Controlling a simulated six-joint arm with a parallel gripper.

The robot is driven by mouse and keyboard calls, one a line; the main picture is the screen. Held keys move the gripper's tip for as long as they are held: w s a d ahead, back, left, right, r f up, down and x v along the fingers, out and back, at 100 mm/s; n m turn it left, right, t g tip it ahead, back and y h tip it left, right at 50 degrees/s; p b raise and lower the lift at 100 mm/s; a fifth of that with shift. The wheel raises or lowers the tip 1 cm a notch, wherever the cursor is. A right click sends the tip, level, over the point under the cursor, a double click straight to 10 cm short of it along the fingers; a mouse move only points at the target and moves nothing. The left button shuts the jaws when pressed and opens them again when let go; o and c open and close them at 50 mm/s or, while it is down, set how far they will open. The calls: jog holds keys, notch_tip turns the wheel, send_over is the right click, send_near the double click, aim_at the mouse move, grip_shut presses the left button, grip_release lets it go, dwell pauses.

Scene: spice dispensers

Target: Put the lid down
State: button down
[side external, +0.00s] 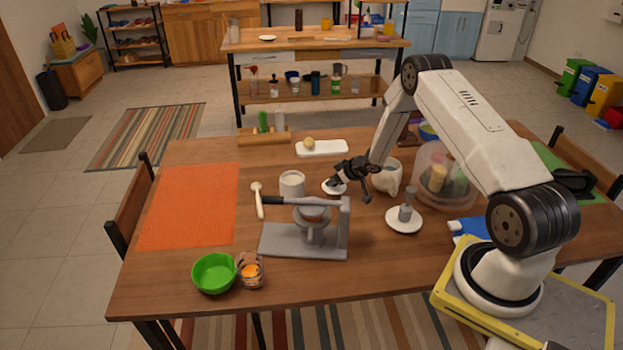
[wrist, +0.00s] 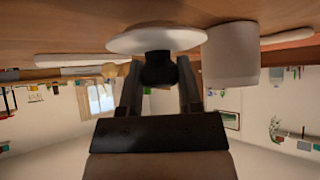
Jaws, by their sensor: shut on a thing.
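The lid is a round white disc with a dark knob. In the wrist view the lid (wrist: 135,41) lies across the top of the picture, with its knob between my two fingers. My gripper (wrist: 158,72) is shut on that knob. In the side view the lid (side external: 331,187) shows at the tip of my gripper (side external: 345,178), low over the wooden table (side external: 210,270), between a white canister (side external: 292,185) and a white mug (side external: 387,178). I cannot tell whether the lid touches the table.
A grey press-like stand (side external: 303,240) is in front of the lid. A white tray (side external: 325,149) lies behind it. A clear domed container (side external: 440,180) and a white disc with a grey post (side external: 404,222) are to the right. An orange mat (side external: 190,205) lies left.

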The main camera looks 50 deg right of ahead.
jog(key=shift+f, duration=0.85)
jog(key=shift+f, duration=0.1)
jog(key=shift+c, duration=1.4)
grip_release()
jog(key=v, duration=1.2)
jog(key=shift+a, duration=0.1)
